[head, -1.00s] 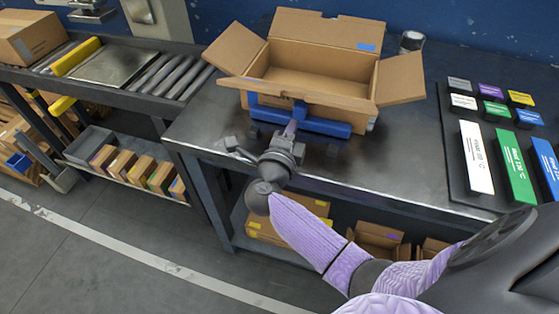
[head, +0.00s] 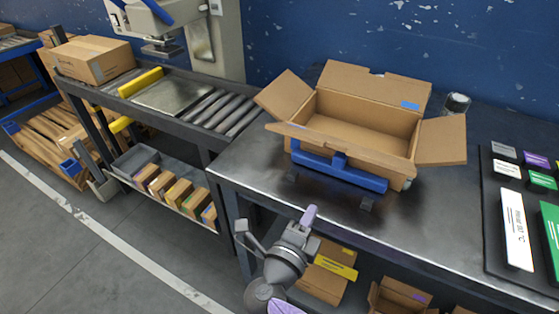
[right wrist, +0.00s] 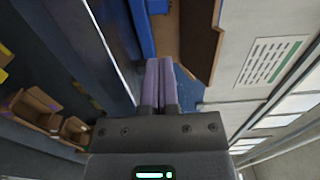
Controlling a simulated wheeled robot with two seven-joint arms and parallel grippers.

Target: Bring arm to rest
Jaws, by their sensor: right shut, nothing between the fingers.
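My right gripper (head: 309,216) has purple fingers and hangs in front of the workbench's front edge, low in the head view. It is apart from the open cardboard box (head: 365,125) and the blue fixture (head: 338,166) on the bench. In the right wrist view its two purple fingers (right wrist: 159,84) are shut together with nothing between them. Part of the arm below the wrist is cut off by the lower edge of the head view. My left gripper is not in view.
The dark workbench (head: 445,230) has bare top around the box. Colored label cards (head: 517,228) lie at the right. A roller conveyor (head: 215,112) with a closed carton (head: 92,60) stands at the left. Cartons (head: 325,275) sit under the bench. The floor at the lower left is clear.

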